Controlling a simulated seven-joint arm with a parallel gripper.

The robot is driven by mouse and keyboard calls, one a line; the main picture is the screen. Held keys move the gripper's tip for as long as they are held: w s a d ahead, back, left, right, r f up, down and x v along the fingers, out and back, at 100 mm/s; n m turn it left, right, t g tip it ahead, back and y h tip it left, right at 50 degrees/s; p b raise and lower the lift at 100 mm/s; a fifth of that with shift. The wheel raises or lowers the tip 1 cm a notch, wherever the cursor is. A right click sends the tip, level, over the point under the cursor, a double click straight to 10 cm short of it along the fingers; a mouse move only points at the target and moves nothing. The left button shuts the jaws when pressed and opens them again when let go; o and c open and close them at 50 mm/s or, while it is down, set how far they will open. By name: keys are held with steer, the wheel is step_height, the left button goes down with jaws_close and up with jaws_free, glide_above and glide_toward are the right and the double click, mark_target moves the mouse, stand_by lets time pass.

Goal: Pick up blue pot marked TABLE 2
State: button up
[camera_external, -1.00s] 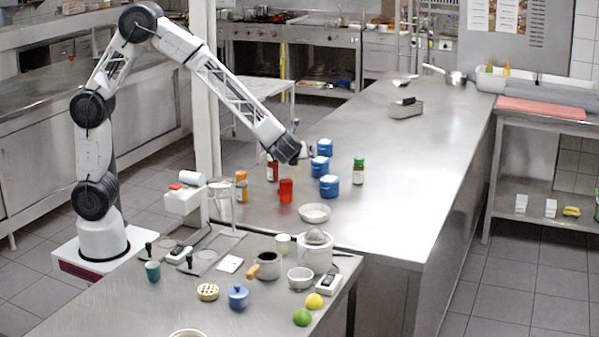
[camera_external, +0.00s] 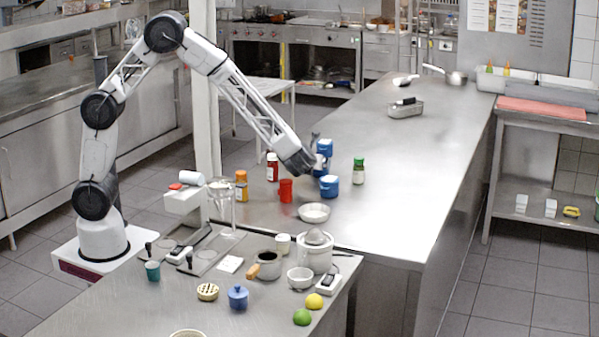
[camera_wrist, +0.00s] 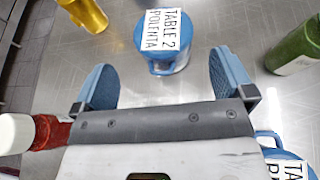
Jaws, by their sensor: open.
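A blue pot (camera_wrist: 165,62) with a white label reading TABLE 2 POLENTA is at the top centre of the wrist view, ahead of my fingers and between their lines. My gripper (camera_wrist: 162,82) is open and empty, one blue-grey finger on each side. A second blue pot (camera_wrist: 272,143) shows at the lower right, its label cut off by the frame. In the external view my gripper (camera_external: 318,154) is low among the blue pots and partly hides one. The nearest blue pot (camera_external: 329,186) stands clear there; its label is too small to read.
A green jar (camera_wrist: 297,48) stands right of the pot. A yellow bottle (camera_wrist: 84,14) is at upper left and a white-capped red bottle (camera_wrist: 30,132) at lower left.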

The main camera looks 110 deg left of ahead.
steer(key=shift+x, duration=0.75)
steer(key=shift+a, duration=0.1)
steer(key=shift+w+x, duration=0.2)
steer(key=shift+x, duration=2.35)
steer(key=c, duration=1.1)
steer(key=shift+r, duration=5)
